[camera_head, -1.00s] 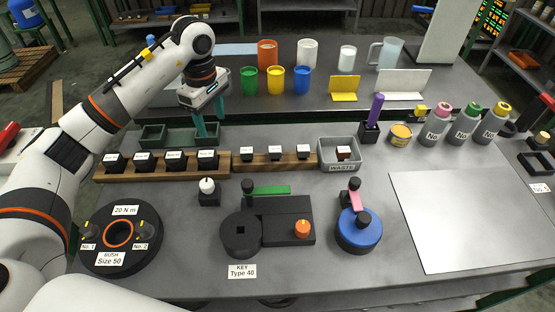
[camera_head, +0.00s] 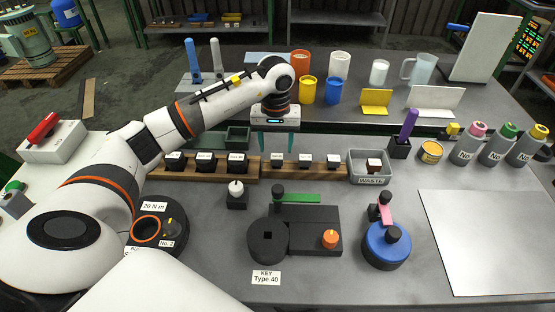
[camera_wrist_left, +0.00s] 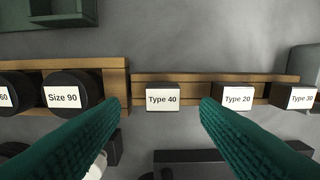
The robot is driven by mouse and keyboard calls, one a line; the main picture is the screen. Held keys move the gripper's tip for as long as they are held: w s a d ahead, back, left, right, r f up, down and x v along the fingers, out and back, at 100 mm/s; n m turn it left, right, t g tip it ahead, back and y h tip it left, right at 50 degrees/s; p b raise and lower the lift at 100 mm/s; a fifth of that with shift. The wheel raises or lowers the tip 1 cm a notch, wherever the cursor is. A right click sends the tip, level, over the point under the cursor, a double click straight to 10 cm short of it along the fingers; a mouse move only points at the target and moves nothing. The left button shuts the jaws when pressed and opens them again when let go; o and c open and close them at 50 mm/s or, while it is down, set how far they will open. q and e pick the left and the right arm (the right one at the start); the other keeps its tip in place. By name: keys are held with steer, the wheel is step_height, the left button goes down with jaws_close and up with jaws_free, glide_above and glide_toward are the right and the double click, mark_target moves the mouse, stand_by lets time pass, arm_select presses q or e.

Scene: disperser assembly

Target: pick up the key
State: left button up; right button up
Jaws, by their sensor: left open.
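Three small black keys with white labels sit in a row on the right wooden rack (camera_head: 319,174). The wrist view reads Type 40 (camera_wrist_left: 163,98), Type 20 (camera_wrist_left: 237,97) and Type 30 (camera_wrist_left: 300,97). The Type 40 key (camera_head: 278,160) is the leftmost. My left gripper (camera_head: 276,148) points down over the left end of this rack, open and empty. In the left wrist view its two green fingers (camera_wrist_left: 160,106) stand on either side of the Type 40 key, apart from it. The height gap is hard to judge. My right gripper is not in view.
A black fixture (camera_head: 315,223) with a "KEY Type 40" sign (camera_head: 266,277) stands in front of the rack. Larger labelled black parts (camera_head: 205,160) are on the left rack, and a grey WASTE bin (camera_head: 371,176) is at the right. A white-knobbed block (camera_head: 236,196) stands nearby.

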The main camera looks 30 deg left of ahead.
mark_target(277, 156)
arm_select(q)
step_height(277, 156, down, 4)
steer(key=shift+d+f+p, duration=0.15)
steer(key=shift+p, duration=0.7)
steer(key=shift+w+f, duration=0.1)
steer(key=shift+f, duration=0.35)
steer(key=c, duration=1.2)
